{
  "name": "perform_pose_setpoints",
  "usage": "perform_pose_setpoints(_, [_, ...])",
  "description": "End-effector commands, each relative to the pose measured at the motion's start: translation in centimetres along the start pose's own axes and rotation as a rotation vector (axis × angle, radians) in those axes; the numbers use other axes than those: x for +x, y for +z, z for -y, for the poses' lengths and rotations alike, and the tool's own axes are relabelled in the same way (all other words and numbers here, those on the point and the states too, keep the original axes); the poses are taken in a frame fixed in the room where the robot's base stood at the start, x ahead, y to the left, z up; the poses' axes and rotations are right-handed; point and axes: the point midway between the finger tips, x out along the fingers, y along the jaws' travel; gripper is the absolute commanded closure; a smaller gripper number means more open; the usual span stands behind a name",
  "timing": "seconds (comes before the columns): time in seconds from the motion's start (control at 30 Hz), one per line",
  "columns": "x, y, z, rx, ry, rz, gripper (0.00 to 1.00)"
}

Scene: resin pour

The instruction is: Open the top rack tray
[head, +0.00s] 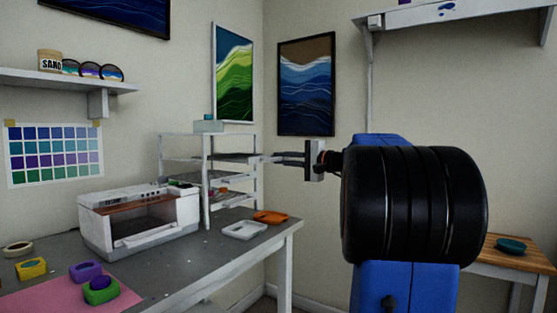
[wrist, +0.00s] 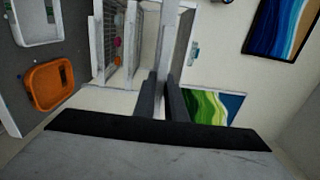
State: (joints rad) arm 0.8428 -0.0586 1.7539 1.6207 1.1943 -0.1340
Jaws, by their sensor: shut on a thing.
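The white rack (head: 207,180) stands at the back of the grey table, with several levels, and its top tray (head: 236,157) is a thin grey slab below the rack's top. My gripper (head: 266,158) reaches in from the right at the height of the top tray. In the wrist view my gripper (wrist: 163,84) has its two dark fingers close on either side of a pale bar at the rack's front, which appears to be the tray's front edge or handle. How far the tray is out of the rack I cannot tell.
A grey-white oven-like box (head: 140,222) stands left of the rack. A white dish (head: 244,230) and an orange tray (head: 271,217) lie in front of the rack, near the table's right edge. A small pale blue box (head: 208,126) sits on the rack's top.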

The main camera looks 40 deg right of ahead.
Motion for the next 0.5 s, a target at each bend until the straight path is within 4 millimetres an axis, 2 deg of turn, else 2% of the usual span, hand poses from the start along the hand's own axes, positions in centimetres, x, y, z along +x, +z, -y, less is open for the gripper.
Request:
perform_pose_setpoints(0.2, [0.04,-0.01,-0.11,0.001,0.002,0.001,1.0])
perform_pose_setpoints(0.23, [0.04,-0.01,-0.11,0.001,0.002,0.001,0.84])
perform_pose_setpoints(0.3, [0.04,-0.01,-0.1,0.001,0.001,0.001,0.7])
perform_pose_setpoints(0.5, [0.04,-0.01,-0.05,0.0,0.001,0.0,0.7])
